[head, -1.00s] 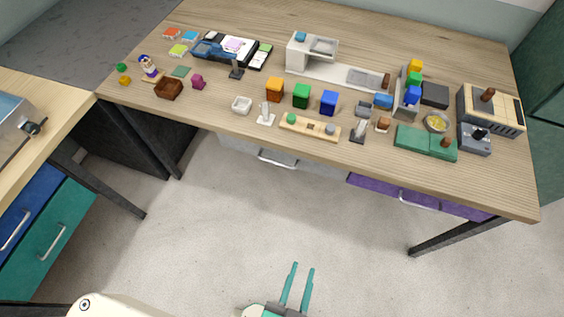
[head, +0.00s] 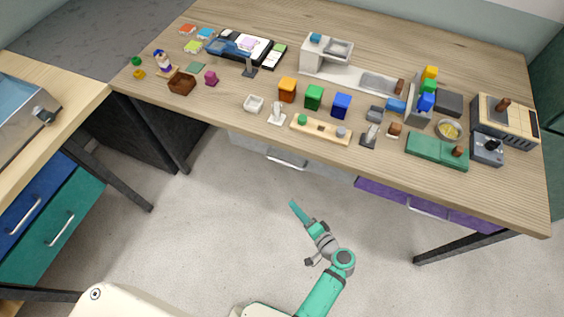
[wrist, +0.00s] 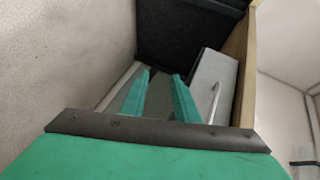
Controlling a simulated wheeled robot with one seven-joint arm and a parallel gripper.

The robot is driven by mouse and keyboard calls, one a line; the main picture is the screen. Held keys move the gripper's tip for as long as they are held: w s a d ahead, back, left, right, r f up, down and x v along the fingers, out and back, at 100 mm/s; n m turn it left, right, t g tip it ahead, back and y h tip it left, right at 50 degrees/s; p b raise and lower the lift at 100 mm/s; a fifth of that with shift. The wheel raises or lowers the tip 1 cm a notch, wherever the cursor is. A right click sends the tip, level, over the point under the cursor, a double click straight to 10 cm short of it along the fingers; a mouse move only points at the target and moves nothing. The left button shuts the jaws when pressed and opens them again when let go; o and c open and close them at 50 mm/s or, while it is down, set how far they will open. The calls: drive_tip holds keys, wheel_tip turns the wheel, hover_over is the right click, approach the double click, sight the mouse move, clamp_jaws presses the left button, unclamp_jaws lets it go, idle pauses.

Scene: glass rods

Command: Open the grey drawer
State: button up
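The grey drawer (head: 290,158) is under the front edge of the table, left of the purple drawer, and looks closed. Its silver handle (head: 286,163) shows in the head view. In the wrist view the grey drawer front (wrist: 211,75) and its handle (wrist: 215,103) are right of my fingers. My gripper (head: 294,205) is in front of and below the drawer, apart from the handle. In the wrist view its two green fingers (wrist: 160,95) are spread with nothing between them.
The wooden table (head: 235,120) above holds many small objects. A purple drawer (head: 385,191) is to the right. A dark table leg (head: 172,150) stands at left. Another desk with blue and green drawers (head: 62,207) is at far left. The floor before the drawer is clear.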

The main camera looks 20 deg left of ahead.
sight(282, 162)
drive_tip(key=w+r+n+y, duration=0.2)
drive_tip(key=w+r+y, duration=0.45)
drive_tip(key=r, duration=0.45)
drive_tip(key=shift+g+h, duration=0.3)
drive_tip(key=shift+h, duration=0.15)
drive_tip(key=x, duration=1.1)
drive_tip(key=shift+w+f, duration=0.1)
clamp_jaws()
